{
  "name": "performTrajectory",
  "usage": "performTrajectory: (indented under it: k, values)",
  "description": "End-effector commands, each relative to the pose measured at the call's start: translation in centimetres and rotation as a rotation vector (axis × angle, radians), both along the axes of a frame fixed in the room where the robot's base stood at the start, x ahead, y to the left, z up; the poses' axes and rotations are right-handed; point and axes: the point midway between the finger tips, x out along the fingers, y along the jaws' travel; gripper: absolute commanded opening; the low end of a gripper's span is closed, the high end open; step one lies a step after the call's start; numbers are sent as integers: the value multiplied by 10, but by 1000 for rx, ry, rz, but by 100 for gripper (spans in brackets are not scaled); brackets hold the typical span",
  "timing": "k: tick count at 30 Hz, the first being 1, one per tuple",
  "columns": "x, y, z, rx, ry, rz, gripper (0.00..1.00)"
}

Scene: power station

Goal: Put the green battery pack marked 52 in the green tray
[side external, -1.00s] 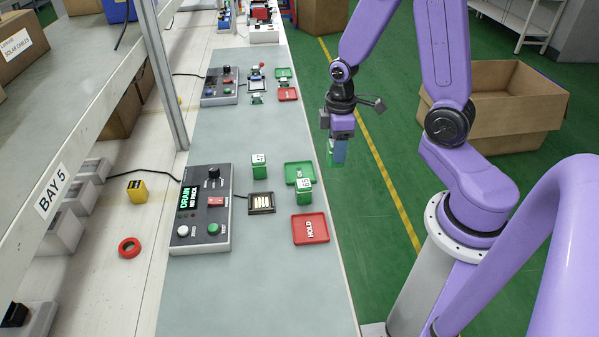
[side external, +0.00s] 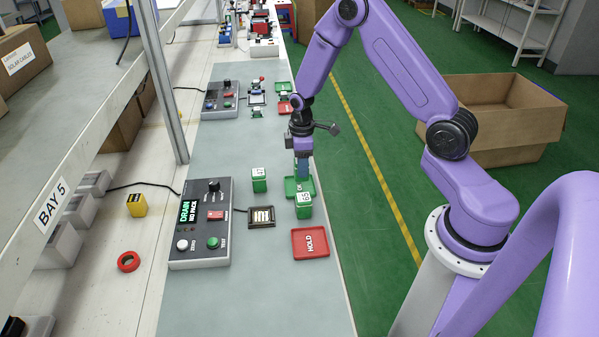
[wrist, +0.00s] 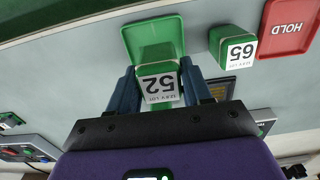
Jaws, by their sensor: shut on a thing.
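My gripper (side external: 302,170) is shut on the green battery pack marked 52 (wrist: 158,88), with one blue finger on each side of it in the wrist view. The pack's white label faces the wrist camera, and the pack is mostly hidden by the fingers in the side view. The green tray (side external: 292,191) is under my gripper in the side view and shows behind the pack in the wrist view (wrist: 140,35). I cannot tell whether the pack touches the tray.
A green pack marked 65 (side external: 303,208) stands close to the tray's near side. Another marked 47 (side external: 259,182) stands to the left. A red HOLD tray (side external: 310,244), a dark charging cradle (side external: 262,217) and a control box (side external: 203,225) are nearer. The bench front is clear.

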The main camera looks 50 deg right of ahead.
Motion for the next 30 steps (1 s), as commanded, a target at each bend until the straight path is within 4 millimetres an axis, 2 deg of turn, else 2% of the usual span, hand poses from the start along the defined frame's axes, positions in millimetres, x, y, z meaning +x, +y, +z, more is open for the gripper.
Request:
performTrajectory:
  k: [5,14,27,28,30]
  values:
    - [6,-1,-8,0,0,-1,6]
    - [8,-2,-39,0,1,0,6]
    - [9,-2,-44,0,0,0,6]
    - [9,-2,-44,0,0,0,55]
    - [9,-2,-44,0,0,0,74]
